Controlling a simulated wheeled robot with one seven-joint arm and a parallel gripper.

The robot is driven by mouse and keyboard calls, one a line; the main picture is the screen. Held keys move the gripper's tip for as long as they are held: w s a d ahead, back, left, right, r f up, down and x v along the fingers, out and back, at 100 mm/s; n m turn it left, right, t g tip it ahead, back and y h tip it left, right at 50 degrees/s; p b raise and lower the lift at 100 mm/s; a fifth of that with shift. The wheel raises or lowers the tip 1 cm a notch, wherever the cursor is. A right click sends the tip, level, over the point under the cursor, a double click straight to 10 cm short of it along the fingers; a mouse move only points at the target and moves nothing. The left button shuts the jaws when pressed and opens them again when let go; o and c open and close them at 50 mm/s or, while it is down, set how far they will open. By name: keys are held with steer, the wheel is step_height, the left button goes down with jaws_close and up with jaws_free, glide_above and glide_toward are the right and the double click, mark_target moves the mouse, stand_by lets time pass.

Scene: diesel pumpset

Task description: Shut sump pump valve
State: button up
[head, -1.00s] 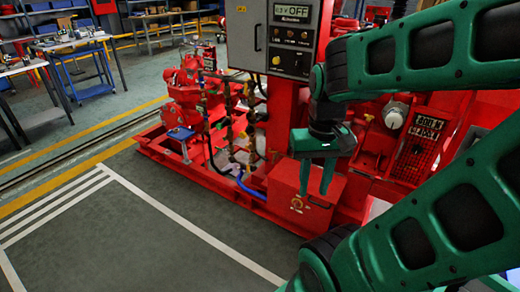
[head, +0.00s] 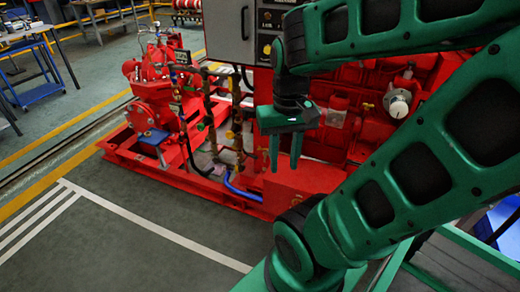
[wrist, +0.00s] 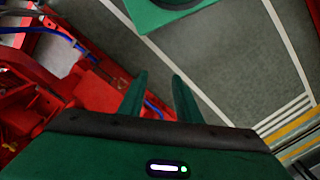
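My gripper (head: 286,168) hangs with its two green fingers pointing down in front of the red pumpset (head: 150,172). The fingers stand apart and nothing is between them; they also show apart in the wrist view (wrist: 159,76). Below the fingertips is the top of a red box (head: 290,187). The front of this box is largely covered by my arm, and I cannot make out a valve handle on it. Several pipes with small valve fittings (head: 235,132) stand left of the gripper; I cannot tell which is the sump pump valve.
A blue hose (head: 242,192) curves along the red base frame. A grey control cabinet (head: 228,30) stands behind. A white round knob (head: 398,104) is on the engine at right. Green floor with white lines (head: 130,240) is clear in front.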

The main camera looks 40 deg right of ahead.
steer(key=w+d+f+n+t, duration=0.1)
steer(key=w+d+n, duration=0.1)
steer(key=w+d, duration=0.5)
steer(key=w+d+f+n+t, duration=0.1)
steer(key=w+d+f+n, duration=0.1)
steer(key=w, duration=0.9)
steer(key=w+d+f+n+t+y, duration=0.1)
steer(key=w+d+f+t, duration=0.1)
steer(key=w+d+f, duration=0.4)
steer(key=w+d+f+n+t, duration=0.1)
steer(key=w+d+f, duration=0.4)
steer(key=w, duration=0.4)
steer(key=w+d+f+n+t, duration=0.2)
steer(key=w+d+f+t, duration=0.25)
steer(key=d+f, duration=0.85)
steer(key=d+f+t, duration=0.1)
steer(key=d+f, duration=0.1)
steer(key=f, duration=0.2)
steer(key=s+d+f+t, duration=0.1)
steer(key=d+f, duration=0.1)
steer(key=f, duration=0.3)
steer(key=s+d+f+m+t, duration=0.1)
steer(key=d+f+t, duration=0.1)
steer(key=f, duration=0.3)
steer(key=shift+s+d+h, duration=0.2)
steer(key=shift+d+h, duration=0.05)
steer(key=shift+h, duration=0.15)
steer(key=x, duration=1)
steer(key=shift+w, duration=0.35)
